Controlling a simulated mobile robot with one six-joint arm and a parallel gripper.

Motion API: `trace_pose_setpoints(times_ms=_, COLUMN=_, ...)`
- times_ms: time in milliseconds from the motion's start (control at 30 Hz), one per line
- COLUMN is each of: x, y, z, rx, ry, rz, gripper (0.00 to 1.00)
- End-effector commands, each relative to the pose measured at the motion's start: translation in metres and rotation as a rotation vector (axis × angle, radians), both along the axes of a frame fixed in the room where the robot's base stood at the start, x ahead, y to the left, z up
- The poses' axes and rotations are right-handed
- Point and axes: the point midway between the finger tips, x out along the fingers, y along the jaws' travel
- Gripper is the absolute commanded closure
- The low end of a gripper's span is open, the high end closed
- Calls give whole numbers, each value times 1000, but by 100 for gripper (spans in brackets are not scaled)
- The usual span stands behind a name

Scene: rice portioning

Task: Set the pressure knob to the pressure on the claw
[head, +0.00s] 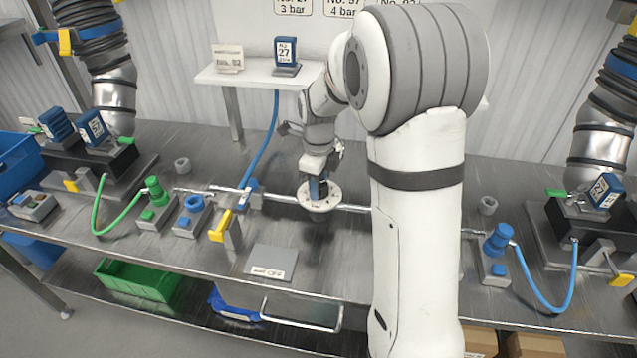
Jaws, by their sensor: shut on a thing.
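The pressure knob (316,189) is blue and stands upright in the middle of a round pale dial plate (330,203) on the bench. My gripper (318,177) points down from above and is shut on the knob. The dial's marks and the knob's setting are too small to read. A blue claw (286,50) with a white label reading 27 stands on the white shelf. Wall signs behind it include one reading 3 bar (293,6) with a partly cut number that looks like 27, and one reading 4 bar (343,8). A third sign is mostly hidden by my arm.
A blue hose (266,142) runs from the shelf down to the bench. A yellow-handled valve (220,227) and a grey plate (271,262) lie in front. A small card (228,57) stands on the shelf.

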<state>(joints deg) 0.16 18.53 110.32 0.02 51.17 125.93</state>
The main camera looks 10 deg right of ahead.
Motion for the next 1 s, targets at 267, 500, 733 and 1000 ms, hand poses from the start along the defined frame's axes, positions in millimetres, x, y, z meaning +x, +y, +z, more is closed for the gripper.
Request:
trace_pose_setpoints(times_ms=267, x=0, y=0, z=1, rx=0, ry=-2, rz=1, gripper=41)
trace_pose_setpoints(times_ms=500, x=0, y=0, z=1, rx=-1, ry=-1, rz=1, gripper=40)
trace_pose_setpoints(times_ms=733, x=1, y=0, z=26, rx=-1, ry=-6, rz=1, gripper=40)
trace_pose_setpoints(times_ms=1000, x=1, y=-1, z=68, rx=-1, ry=-4, rz=1, gripper=40)
